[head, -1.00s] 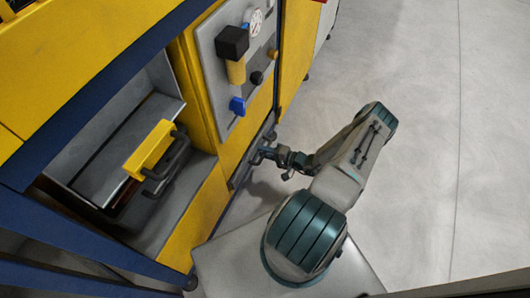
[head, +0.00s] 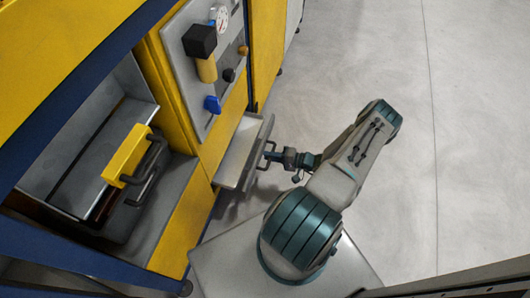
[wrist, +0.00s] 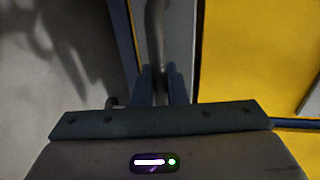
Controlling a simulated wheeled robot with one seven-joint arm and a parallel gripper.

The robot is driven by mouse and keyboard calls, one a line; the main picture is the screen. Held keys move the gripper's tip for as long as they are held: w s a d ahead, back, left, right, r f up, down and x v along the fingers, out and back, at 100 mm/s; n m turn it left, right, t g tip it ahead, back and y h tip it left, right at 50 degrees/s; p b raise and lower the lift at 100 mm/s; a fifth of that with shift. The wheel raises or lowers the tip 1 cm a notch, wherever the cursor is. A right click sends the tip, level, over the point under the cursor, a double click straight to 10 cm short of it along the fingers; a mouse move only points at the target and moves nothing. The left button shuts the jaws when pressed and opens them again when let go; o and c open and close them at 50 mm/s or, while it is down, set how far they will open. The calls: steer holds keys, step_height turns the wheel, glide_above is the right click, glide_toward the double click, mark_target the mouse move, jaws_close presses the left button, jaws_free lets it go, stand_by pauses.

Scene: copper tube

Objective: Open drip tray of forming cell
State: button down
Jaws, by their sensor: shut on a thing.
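The drip tray (head: 240,150) is a shallow grey tray low on the yellow forming cell. It stands partly pulled out of the cell's front, with its inside showing. My gripper (head: 270,158) is at the tray's front, at its bar handle. In the wrist view the dark handle bar (wrist: 155,35) runs up from between the two fingers, and my gripper (wrist: 159,85) is shut on it. The fingertips are small in the head view, and the tray's back end is hidden inside the cell.
A yellow-handled bin (head: 130,155) sits in an open bay at left. Clear grey floor (head: 350,60) lies to the right.

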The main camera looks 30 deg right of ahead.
steer(key=f+b+v, duration=0.1)
steer(key=v, duration=0.8)
steer(key=shift+d+f, duration=0.3)
steer(key=shift+f, duration=0.05)
steer(key=shift+s, duration=0.1)
steer(key=v, duration=0.1)
steer(key=b+v, duration=0.1)
steer(key=shift+s+d+f, duration=0.15)
steer(key=shift+s+d, duration=0.05)
steer(key=shift+s, duration=0.15)
steer(key=c, duration=1.5)
jaws_free()
steer(key=shift+a, duration=0.1)
